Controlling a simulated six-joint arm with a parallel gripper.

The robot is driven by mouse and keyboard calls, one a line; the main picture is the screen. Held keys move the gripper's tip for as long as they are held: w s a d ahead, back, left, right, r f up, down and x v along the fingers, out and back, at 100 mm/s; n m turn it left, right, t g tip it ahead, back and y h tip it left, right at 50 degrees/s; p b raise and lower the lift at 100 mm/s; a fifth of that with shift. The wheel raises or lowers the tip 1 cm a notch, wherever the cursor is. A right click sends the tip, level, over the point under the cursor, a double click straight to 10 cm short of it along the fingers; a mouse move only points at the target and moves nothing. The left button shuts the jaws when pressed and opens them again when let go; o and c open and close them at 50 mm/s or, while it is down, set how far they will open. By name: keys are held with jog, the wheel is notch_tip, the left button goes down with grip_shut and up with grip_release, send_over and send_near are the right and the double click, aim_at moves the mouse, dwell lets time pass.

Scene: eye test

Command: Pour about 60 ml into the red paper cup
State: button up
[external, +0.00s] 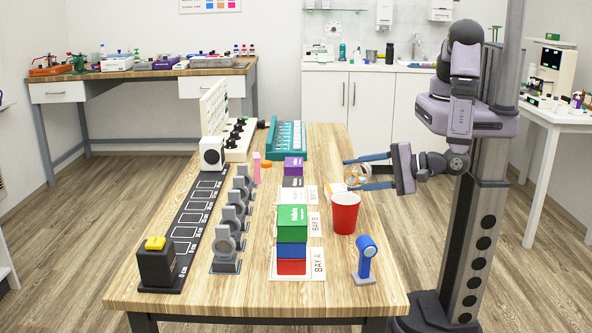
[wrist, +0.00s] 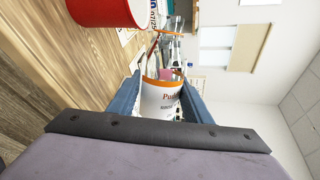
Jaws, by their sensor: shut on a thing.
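The red paper cup (external: 345,213) stands upright on the table's right side. Part of its side shows at the top left of the wrist view (wrist: 105,10). I cannot see a liquid level or a stream.
A blue device (external: 365,262) stands in front of the cup. Grey stands (external: 228,235), a black strip (external: 196,215) and a teal rack (external: 287,140) fill the left and back.

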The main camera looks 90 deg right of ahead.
jog(key=shift+d+f, duration=0.1)
jog(key=shift+f+m, duration=0.1)
jog(key=shift+m, duration=0.2)
jog(key=shift+s+d+f+b, duration=0.15)
jog(key=shift+f+b, duration=0.1)
jog(key=shift+b, duration=0.15)
jog(key=shift+m, duration=0.5)
dwell(1.3)
